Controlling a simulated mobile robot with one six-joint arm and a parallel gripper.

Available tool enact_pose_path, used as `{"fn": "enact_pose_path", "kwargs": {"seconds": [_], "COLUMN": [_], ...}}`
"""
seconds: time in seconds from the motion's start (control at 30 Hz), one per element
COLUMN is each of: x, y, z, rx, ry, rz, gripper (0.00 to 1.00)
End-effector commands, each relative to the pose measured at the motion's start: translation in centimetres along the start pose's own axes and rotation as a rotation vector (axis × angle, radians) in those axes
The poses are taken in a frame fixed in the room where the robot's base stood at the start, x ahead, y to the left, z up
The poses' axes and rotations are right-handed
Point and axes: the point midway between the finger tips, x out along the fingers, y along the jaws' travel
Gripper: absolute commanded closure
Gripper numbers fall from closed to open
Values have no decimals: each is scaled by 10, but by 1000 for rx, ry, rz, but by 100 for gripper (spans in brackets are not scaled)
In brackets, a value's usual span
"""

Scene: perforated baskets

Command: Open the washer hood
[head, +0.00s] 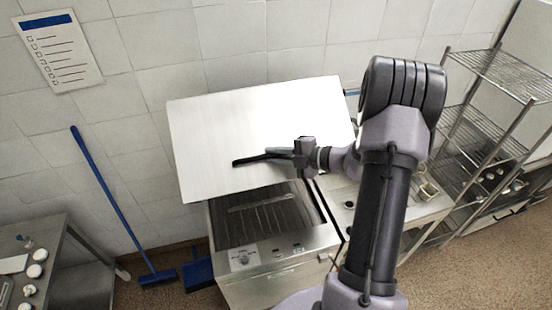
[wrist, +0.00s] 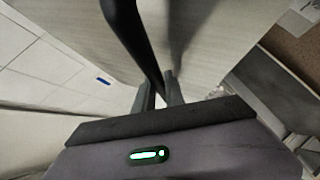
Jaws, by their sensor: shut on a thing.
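The washer hood (head: 230,122) is a large pale metal box, raised above the washer base (head: 280,272). The gap under its lower edge shows the rack inside (head: 262,218). A dark bar handle (head: 247,161) runs across the lower front of the hood. My gripper (head: 291,153) is shut on this handle near its right part. In the wrist view, the handle (wrist: 134,42) runs down between my two fingers (wrist: 159,94), with the pale hood face (wrist: 215,45) behind it. The fingers hide the gripped part of the handle.
A metal counter (head: 425,212) stands right of the washer, with a wire shelf (head: 500,75) beyond it. A steel table (head: 55,245) is at the lower left. A blue broom (head: 105,190) leans on the tiled wall, beside a blue dustpan (head: 197,273).

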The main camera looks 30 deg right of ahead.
Motion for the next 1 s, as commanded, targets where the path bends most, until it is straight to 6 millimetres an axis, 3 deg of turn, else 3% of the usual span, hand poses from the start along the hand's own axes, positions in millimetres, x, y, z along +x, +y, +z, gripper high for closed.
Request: {"fn": "enact_pose_path", "kwargs": {"seconds": [0.33,0.37,0.47,0.77,0.87,1.0], "x": [0,0,0,-2,-13,-45], "y": [1,1,1,1,1,0], "z": [1,1,0,1,2,3], "rx": [0,0,0,0,-1,0], "ry": [-1,-1,-1,-1,-4,-6], "rz": [1,1,1,1,2,3], "gripper": [100,84,64,64,64,64]}}
